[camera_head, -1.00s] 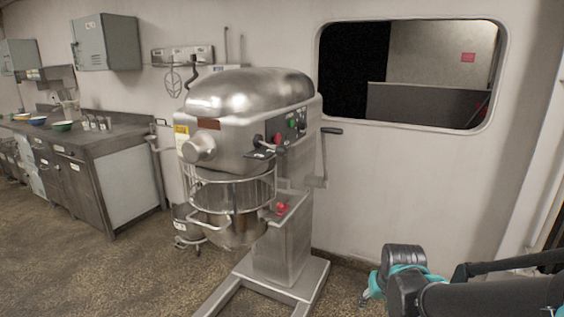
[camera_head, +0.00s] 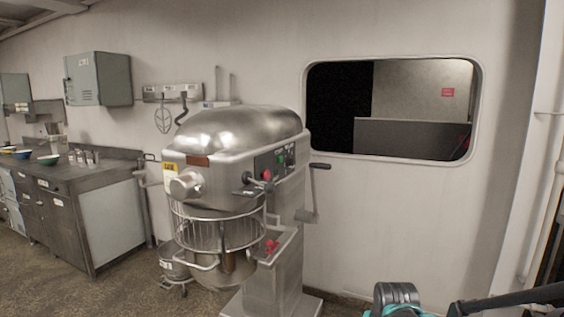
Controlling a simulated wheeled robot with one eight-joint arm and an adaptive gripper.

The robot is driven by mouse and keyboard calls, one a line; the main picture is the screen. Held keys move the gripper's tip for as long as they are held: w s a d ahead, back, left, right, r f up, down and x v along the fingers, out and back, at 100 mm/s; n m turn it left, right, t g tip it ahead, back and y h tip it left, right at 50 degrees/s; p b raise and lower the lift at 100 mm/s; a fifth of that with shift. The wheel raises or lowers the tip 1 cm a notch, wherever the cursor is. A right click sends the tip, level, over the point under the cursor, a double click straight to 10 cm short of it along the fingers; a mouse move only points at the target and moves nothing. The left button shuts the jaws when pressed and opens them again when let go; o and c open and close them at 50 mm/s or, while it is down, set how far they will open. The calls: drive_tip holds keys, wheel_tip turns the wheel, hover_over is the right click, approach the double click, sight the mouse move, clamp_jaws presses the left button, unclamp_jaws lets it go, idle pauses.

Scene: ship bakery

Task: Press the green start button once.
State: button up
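The large steel stand mixer (camera_head: 235,135) stands in the middle of the view against the wall. Its side control panel faces right and carries a small green button (camera_head: 281,160). A red button (camera_head: 266,175) sits lower and to the left on the same panel. No lettering on the panel can be read at this size. Part of my arm, dark with teal, shows at the bottom right, apart from the mixer. My gripper's fingers are not in view.
A wire guard (camera_head: 222,232) rings the mixer's bowl area. A crank handle (camera_head: 312,190) sticks out at the mixer's right. A red control (camera_head: 271,246) sits low on the column. A steel counter (camera_head: 112,222) stands at the left. The wall under the window (camera_head: 390,156) is bare.

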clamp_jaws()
